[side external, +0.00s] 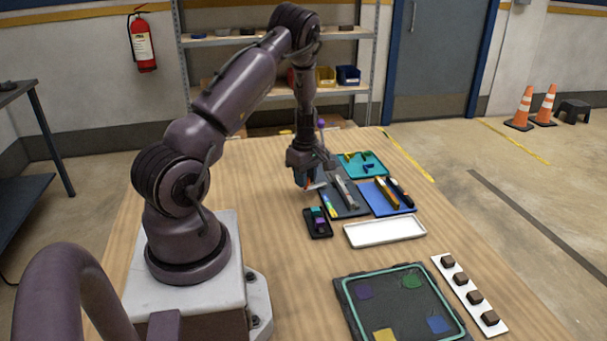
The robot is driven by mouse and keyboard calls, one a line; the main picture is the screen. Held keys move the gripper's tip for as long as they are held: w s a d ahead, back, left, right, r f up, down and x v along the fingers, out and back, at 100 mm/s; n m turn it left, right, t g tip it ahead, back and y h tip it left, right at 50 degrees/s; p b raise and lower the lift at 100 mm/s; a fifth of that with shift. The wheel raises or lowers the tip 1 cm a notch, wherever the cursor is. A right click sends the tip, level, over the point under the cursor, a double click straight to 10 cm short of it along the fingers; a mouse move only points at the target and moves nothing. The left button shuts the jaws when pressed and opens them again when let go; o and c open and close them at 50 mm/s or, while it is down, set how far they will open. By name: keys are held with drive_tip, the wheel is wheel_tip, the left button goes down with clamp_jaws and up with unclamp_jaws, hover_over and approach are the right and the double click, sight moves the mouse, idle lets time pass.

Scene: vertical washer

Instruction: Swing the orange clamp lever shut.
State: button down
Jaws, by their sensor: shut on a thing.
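My gripper (307,186) points down at the left end of a dark grey board (352,207) on the wooden table. A small orange bit of the clamp lever (309,183) shows right at my fingertips, and my gripper is shut on it. The fingers and wrist hide most of the lever and its clamp. The lever's angle is too small and covered to tell.
Close right of my gripper are a grey bar (343,192), a blue tray (408,209) with several bars and a teal tray (376,172). A black tray (318,233) and a white tray (359,238) lie in front. The table's left side is clear.

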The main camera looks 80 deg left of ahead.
drive_tip(key=n, duration=0.1)
drive_tip(key=d+n, duration=0.1)
drive_tip(key=n, duration=0.1)
drive_tip(key=shift+w+d+n, duration=0.3)
drive_tip(key=shift+w, duration=0.1)
drive_tip(key=shift+w+d+n, duration=0.25)
drive_tip(key=shift+n, duration=0.45)
drive_tip(key=shift+w+d+n, duration=0.2)
drive_tip(key=shift+d+n, duration=0.05)
drive_tip(key=shift+n, duration=0.45)
drive_tip(key=c, duration=0.9)
unclamp_jaws()
wheel_tip(320, 180, up, 13)
drive_tip(key=shift+r, duration=0.1)
